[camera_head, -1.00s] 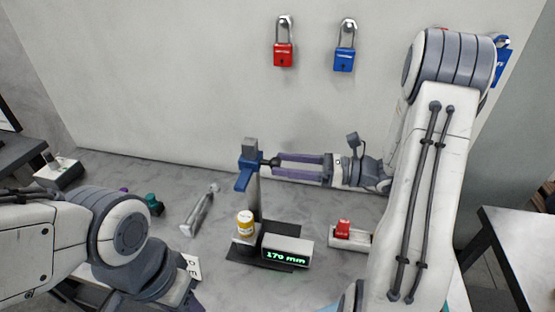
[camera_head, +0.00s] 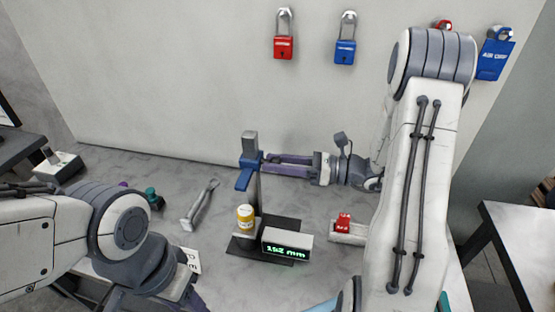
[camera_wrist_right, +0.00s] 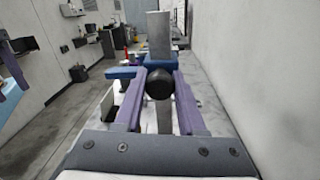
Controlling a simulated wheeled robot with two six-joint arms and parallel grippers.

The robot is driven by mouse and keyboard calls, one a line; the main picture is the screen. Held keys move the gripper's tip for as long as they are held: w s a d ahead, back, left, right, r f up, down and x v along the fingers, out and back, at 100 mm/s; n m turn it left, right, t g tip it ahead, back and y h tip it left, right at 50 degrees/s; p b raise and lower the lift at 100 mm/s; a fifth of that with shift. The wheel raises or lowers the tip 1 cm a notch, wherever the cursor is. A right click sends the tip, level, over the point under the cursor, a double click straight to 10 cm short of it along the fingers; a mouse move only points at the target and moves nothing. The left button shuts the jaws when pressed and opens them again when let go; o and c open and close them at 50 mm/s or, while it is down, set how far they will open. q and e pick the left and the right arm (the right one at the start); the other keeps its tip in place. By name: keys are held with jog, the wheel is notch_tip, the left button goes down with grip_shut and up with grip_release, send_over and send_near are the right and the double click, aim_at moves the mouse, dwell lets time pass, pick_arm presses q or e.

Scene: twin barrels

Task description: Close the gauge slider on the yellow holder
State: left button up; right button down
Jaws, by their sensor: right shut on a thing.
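The gauge's blue slider (camera_head: 246,176) sits high on its upright column (camera_head: 251,140), well above the yellow holder (camera_head: 245,217) on the black base (camera_head: 241,248). The green display (camera_head: 287,246) reads about 152 mm, though the middle digit is slightly blurred. My right gripper (camera_head: 268,166) reaches in from the right, shut on the slider's black knob. In the right wrist view the black knob (camera_wrist_right: 160,84) lies between the purple fingers, with the blue slider (camera_wrist_right: 124,72) just beyond. Of my left gripper (camera_head: 188,296), only a part shows at the bottom edge; its fingertips are hidden.
A grey metal tool (camera_head: 200,205) lies left of the gauge. A small box with a red part (camera_head: 343,221) stands to its right. A red padlock (camera_head: 283,47) and a blue padlock (camera_head: 345,52) hang on the wall behind. A lettered card (camera_head: 190,261) lies front left.

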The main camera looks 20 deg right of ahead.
jog(key=b, duration=0.4)
send_near(259, 185)
jog(key=x, duration=0.5)
jog(key=shift+w+a+f, duration=0.1)
jog(key=shift+a, duration=0.05)
jog(key=c, duration=0.5)
grip_release()
jog(key=b+v, duration=0.1)
jog(key=v, duration=0.9)
jog(key=shift+s+d, duration=0.2)
